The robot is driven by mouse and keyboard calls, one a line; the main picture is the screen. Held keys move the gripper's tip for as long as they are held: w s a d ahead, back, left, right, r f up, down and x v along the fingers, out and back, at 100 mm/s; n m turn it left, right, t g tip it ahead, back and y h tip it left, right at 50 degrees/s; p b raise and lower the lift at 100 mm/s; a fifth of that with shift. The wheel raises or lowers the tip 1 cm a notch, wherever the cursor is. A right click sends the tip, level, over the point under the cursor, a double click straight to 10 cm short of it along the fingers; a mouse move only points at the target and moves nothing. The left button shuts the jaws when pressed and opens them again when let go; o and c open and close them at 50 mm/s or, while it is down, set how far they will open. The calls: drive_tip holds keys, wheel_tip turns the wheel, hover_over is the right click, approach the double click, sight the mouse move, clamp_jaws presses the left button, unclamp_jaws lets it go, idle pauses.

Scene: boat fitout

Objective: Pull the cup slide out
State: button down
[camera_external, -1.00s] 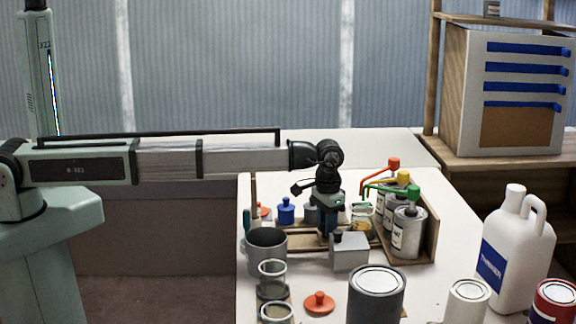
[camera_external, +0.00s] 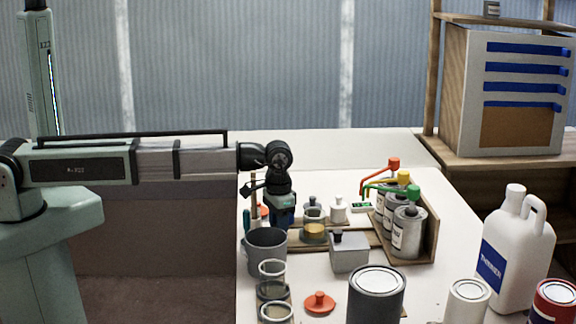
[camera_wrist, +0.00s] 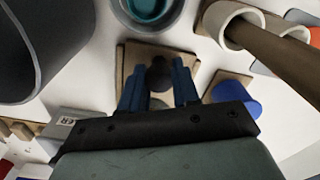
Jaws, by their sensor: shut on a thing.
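The cup slide (camera_external: 342,243) is a light wooden strip on the bench, with a glass cup (camera_external: 314,232) holding something yellow on it. My gripper (camera_external: 283,222) is low over the bench at the slide's left end, behind a grey mug. In the wrist view, my blue fingers (camera_wrist: 158,86) are shut on a dark round knob (camera_wrist: 158,72) above a wooden plate (camera_wrist: 130,58), which looks like the slide's end. The fingertips are partly hidden in the external view, and my gripper body covers part of the slide in the wrist view.
The grey mug (camera_external: 266,252) stands close in front of my gripper. A grey box (camera_external: 349,254) stands in front of the slide. A wooden rack with several cans (camera_external: 408,232) is at the right.

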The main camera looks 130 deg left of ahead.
drive_tip(key=c, duration=0.9)
unclamp_jaws()
drive_tip(key=shift+r, duration=0.1)
wheel_tip(320, 180, up, 14)
drive_tip(key=shift+f, duration=0.15)
